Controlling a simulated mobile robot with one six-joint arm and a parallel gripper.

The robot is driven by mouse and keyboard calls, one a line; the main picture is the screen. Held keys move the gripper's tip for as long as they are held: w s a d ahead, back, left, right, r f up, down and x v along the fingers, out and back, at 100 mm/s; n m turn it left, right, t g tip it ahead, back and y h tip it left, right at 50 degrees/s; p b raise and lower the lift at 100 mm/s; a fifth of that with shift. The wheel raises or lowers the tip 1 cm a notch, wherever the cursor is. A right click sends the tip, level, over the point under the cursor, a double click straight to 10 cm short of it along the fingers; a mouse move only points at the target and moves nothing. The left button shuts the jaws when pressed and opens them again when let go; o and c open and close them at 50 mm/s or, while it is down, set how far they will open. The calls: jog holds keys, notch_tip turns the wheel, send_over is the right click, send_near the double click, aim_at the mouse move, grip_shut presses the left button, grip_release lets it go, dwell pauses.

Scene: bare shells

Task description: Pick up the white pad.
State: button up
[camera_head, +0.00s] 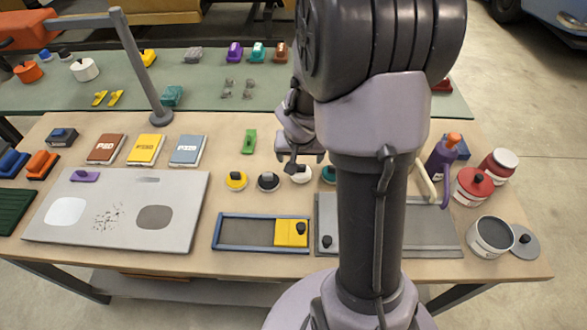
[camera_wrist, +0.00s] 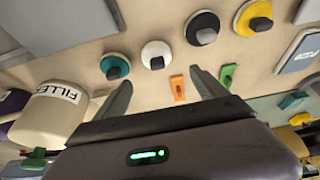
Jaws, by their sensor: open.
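The white pad (camera_head: 301,176) is a small round disc with a dark knob, lying on the bench in a row of similar pads. In the head view my gripper (camera_head: 298,160) overlaps its far edge. In the wrist view the white pad (camera_wrist: 148,50) lies beyond my open fingertips, roughly in line with the gap between them. My gripper (camera_wrist: 160,78) is open and empty. The height of the fingers over the bench is hard to tell.
A black pad (camera_head: 268,182) and a yellow pad (camera_head: 236,181) lie left of it, and a teal pad (camera_head: 328,174) lies right. An orange block (camera_wrist: 178,88) and a green block (camera_wrist: 228,74) are near the fingers. A blue-framed tray (camera_head: 232,248) lies in front.

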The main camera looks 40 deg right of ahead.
aim_at(301, 166)
jog(key=x, duration=0.3)
jog(key=shift+f+b, duration=0.1)
jog(key=shift+b, duration=0.3)
jog(key=b+x, duration=0.1)
jog(key=x, duration=0.2)
jog(key=b+x, duration=0.1)
jog(key=x, duration=0.1)
jog(key=shift+s+d+f+b, duration=0.1)
jog(key=shift+s+f+b, duration=0.1)
jog(key=shift+s+b, duration=0.15)
jog(key=shift+w+f, duration=0.15)
jog(key=shift+w, duration=0.05)
jog(key=shift+s+r, duration=0.1)
jog(key=shift+r, duration=0.1)
jog(key=shift+c, duration=0.6)
jog(key=c, duration=1.3)
jog(key=shift+r, duration=0.15)
